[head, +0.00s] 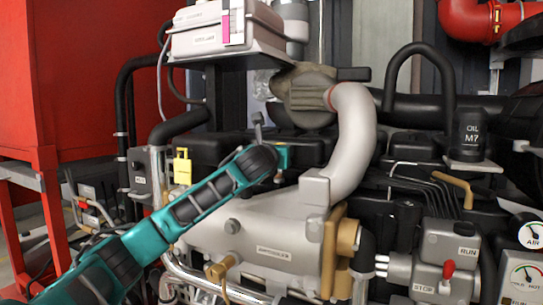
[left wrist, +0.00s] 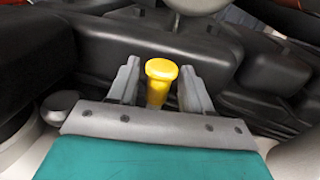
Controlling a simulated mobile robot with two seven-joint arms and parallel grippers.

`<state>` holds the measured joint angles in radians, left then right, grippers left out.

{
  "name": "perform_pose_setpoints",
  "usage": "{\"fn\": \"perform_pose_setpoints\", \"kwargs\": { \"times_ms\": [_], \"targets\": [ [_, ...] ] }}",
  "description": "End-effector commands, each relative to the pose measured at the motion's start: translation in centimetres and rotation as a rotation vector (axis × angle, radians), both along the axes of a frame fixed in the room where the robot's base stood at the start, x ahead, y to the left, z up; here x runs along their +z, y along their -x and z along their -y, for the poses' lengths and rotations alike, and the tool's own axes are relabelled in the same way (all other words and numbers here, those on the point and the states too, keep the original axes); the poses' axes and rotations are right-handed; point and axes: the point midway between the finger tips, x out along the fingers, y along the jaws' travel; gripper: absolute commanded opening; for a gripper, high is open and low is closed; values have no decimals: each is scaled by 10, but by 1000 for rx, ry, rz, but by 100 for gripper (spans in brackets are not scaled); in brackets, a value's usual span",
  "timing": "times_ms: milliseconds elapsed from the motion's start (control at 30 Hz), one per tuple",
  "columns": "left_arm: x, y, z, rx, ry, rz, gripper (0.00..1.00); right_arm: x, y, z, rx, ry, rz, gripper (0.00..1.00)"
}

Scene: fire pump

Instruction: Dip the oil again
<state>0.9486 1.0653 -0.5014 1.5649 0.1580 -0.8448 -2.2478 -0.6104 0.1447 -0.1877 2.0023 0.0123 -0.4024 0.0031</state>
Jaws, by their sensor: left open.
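A yellow knob-topped handle (left wrist: 161,72), which looks like the dipstick's, stands in the left wrist view against black engine parts. My left gripper (left wrist: 159,82) is open, with one grey finger on each side of the handle and a visible gap on both sides. In the head view my teal left arm reaches in from the lower left, and its gripper (head: 281,163) is over the engine behind the pale grey manifold. There the handle is hidden or cannot be made out. My right gripper is in neither view.
A pale curved pipe (head: 352,135) rises just right of my left gripper. A grey box (head: 222,30) on a bracket stands above it. A black OIL M7 canister (head: 471,135) and a RUN/STOP box (head: 447,262) with a red lever are at right. A yellow tag (head: 182,166) hangs at left.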

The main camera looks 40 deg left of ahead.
Motion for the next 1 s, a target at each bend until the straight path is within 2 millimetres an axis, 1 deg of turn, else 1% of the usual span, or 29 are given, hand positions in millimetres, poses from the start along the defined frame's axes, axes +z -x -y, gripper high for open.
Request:
{"fn": "perform_pose_setpoints", "kwargs": {
  "times_ms": [167,500,600,700,800,1000],
  "targets": [
    [-1,21,11,-1,-6,-3,49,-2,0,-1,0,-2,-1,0],
    [-1,75,37,0,-8,-3,49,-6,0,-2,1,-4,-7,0],
    [-1,88,44,-1,-6,-4,49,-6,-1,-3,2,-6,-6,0],
    [-1,99,49,0,-4,-2,49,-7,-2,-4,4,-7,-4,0],
    [-1,106,52,0,-3,-1,49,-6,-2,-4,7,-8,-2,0],
    [0,110,55,-1,0,-1,49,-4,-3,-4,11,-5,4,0]
  ]
}}
